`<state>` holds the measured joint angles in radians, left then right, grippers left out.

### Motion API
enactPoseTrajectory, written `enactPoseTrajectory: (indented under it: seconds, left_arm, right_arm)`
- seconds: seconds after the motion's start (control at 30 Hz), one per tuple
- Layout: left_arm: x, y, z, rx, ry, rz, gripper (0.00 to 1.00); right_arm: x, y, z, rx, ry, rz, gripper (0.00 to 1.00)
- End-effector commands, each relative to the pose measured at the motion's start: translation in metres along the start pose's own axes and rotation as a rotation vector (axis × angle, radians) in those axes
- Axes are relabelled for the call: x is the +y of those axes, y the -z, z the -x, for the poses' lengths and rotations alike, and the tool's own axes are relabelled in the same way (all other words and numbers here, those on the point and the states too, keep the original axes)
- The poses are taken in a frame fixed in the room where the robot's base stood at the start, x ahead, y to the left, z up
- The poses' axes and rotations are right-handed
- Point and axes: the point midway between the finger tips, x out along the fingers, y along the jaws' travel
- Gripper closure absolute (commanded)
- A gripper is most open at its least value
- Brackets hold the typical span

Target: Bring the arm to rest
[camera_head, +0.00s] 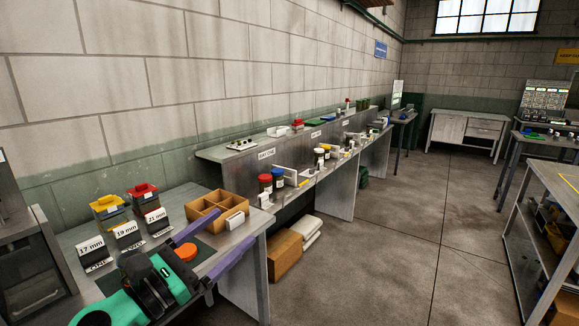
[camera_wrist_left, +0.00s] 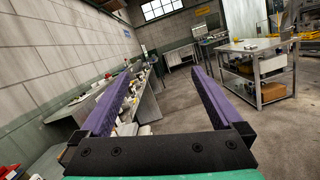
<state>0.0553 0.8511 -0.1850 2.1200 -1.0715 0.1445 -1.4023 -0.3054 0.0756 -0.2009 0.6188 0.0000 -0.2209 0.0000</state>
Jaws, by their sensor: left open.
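My left arm (camera_head: 150,285), green and black, comes in from the bottom left over the near bench. Its gripper (camera_head: 237,229) has two long purple fingers spread wide apart, with nothing between them. In the left wrist view the same open fingers (camera_wrist_left: 161,72) point out across the room with an empty gap. An orange disc (camera_head: 186,253) shows between the fingers near the palm, over a dark green mat; whether the arm touches it I cannot tell. My right gripper is in neither view.
On the near bench stand a divided wooden box (camera_head: 207,212), signs reading 17 mm (camera_head: 91,246), 19 mm (camera_head: 126,231) and 21 mm (camera_head: 156,217), a yellow bin (camera_head: 107,207) and a red bin (camera_head: 142,195). A cluttered wall bench (camera_head: 330,165) runs beyond. Floor (camera_head: 400,240) is clear right of it.

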Motion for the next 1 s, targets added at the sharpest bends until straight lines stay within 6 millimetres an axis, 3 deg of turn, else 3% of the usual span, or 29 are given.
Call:
enactPoseTrajectory:
  seconds: [0.03, 0.07, 0.13, 0.2, 0.3, 0.4, 0.57, 0.6, 0.8, 1.0]
  left_arm:
    - [0.025, 0.003, 0.010, -0.064, -0.173, 0.356, 0.00]
    - [0.044, 0.011, 0.021, -0.101, -0.288, 0.579, 0.00]
    - [0.079, 0.053, 0.056, -0.182, -0.571, 1.083, 0.00]
    - [0.090, 0.105, 0.095, -0.247, -0.836, 1.485, 0.00]
    - [0.073, 0.173, 0.147, -0.322, -1.187, 1.903, 0.00]
    - [0.039, 0.219, 0.189, -0.380, -1.489, 2.168, 0.00]
    - [-0.023, 0.259, 0.239, -0.449, -1.918, 2.406, 0.00]
    - [-0.038, 0.265, 0.249, 0.446, 1.943, -2.349, 0.00]
    - [-0.110, 0.284, 0.288, 0.390, 1.893, -1.899, 0.00]
    - [-0.124, 0.364, 0.298, 0.371, 1.932, -1.879, 0.00]
  right_arm:
    - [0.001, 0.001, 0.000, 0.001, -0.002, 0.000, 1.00]
    - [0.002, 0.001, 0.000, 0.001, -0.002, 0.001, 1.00]
    - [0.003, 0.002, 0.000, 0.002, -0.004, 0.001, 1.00]
    - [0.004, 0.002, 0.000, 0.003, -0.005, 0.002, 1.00]
    - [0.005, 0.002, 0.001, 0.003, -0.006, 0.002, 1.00]
    - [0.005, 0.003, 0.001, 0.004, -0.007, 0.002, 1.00]
    - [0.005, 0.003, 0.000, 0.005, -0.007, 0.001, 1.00]
    - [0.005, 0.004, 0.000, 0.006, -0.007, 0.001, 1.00]
    - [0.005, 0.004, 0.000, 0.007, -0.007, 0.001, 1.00]
    - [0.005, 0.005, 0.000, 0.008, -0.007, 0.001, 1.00]
